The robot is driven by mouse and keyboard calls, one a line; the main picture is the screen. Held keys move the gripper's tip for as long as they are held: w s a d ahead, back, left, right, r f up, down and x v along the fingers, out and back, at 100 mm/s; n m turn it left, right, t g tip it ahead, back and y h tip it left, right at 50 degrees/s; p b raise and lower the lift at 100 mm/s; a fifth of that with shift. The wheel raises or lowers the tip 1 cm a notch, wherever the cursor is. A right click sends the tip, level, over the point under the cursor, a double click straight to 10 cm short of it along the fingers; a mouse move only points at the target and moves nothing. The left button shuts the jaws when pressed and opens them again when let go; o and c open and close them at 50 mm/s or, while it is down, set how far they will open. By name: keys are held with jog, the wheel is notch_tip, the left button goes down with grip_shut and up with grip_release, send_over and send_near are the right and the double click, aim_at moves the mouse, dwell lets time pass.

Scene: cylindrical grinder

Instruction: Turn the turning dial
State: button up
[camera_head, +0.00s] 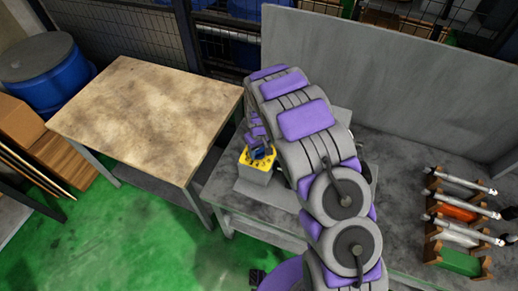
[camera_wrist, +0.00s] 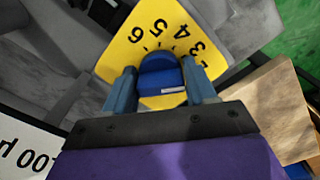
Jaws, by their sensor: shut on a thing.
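The turning dial has a blue knob (camera_wrist: 160,72) on a yellow plate (camera_wrist: 125,52) with black numbers, of which 3, 4, 5 and 6 can be read in the wrist view. My gripper (camera_wrist: 162,88) has one blue-grey finger on each side of the knob and is shut on it. In the head view the yellow plate (camera_head: 259,158) tops a small grey box (camera_head: 252,174) on the grey bench, and my gripper (camera_head: 258,152) reaches it from the right. My arm partly hides the box, and the fingers hide part of the plate.
A brown-topped table (camera_head: 145,112) stands left of the grey bench (camera_head: 405,185). Wooden racks (camera_head: 462,262) with metal shafts stand at the right. A grey panel (camera_head: 385,85) rises behind the bench. A blue barrel (camera_head: 50,80) stands at far left. Green floor (camera_head: 130,245) is clear in front.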

jog(key=shift+w+n, duration=0.1)
jog(key=shift+n, duration=1.9)
jog(key=o, duration=1)
jog(key=shift+c, duration=0.2)
jog(key=shift+r, duration=0.1)
notch_tip(320, 180, up, 17)
jog(key=shift+r, duration=0.1)
